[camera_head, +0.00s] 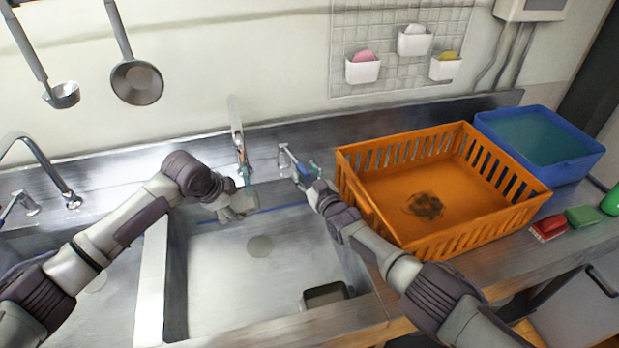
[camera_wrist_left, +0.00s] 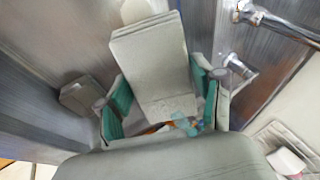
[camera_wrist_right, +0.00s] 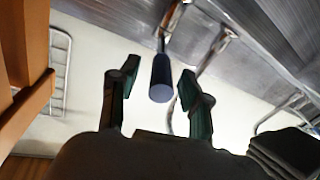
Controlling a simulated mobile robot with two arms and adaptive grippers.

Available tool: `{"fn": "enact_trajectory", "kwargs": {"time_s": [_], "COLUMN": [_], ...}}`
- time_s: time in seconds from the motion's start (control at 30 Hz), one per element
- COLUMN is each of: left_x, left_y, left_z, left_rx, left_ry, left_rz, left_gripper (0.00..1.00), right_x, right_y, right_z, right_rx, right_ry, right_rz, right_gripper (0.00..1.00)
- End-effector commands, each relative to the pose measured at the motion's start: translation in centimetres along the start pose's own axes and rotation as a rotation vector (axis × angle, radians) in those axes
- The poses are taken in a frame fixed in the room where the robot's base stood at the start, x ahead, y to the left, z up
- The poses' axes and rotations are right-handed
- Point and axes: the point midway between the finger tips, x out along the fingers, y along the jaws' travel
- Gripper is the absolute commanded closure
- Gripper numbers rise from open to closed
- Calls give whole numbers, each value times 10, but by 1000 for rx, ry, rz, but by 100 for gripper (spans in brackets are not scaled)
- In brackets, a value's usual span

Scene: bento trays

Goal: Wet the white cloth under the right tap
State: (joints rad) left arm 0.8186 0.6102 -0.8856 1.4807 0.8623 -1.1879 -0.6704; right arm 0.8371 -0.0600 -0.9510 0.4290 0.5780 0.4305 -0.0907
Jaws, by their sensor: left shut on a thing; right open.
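The folded white cloth (camera_wrist_left: 150,55) is pinched between the green-padded fingers of my left gripper (camera_wrist_left: 165,108). In the head view the left gripper (camera_head: 241,190) holds the cloth (camera_head: 246,201) above the right basin, just below the right tap (camera_head: 237,135). Small pale blue translucent patches show near the cloth's lower edge in the left wrist view; I cannot tell whether they are water. My right gripper (camera_head: 306,175) is open at the tap's lever (camera_head: 288,157). In the right wrist view the lever's dark blue tip (camera_wrist_right: 161,80) lies between the open fingers (camera_wrist_right: 153,88).
The right basin (camera_head: 255,290) has a drain and a small dark container (camera_head: 325,294). An orange crate (camera_head: 365,205) stands close right of my right arm, with a blue tub (camera_head: 590,160) beyond. Another tap (camera_head: 65,190) is at the left.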

Motion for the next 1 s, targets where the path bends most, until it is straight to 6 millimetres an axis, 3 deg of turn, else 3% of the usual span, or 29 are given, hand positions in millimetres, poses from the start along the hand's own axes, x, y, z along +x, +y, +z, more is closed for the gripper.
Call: {"fn": "enact_trajectory", "kwargs": {"time_s": [0.37, 0.8, 1.0], "left_x": [0, 0, 0], "left_y": [0, 0, 0], "left_z": [0, 0, 0], "left_rx": [0, 0, 0], "left_ry": [0, 0, 0], "left_rz": [0, 0, 0], "left_gripper": [65, 65, 65], "right_x": [-27, -95, -116], "right_y": [0, 1, 1], "right_z": [2, 1, 1], "right_rx": [5, 0, 0], "right_ry": [-1, -1, -1], "right_rz": [1, 1, 1], "right_gripper": [52, 52, 52]}}
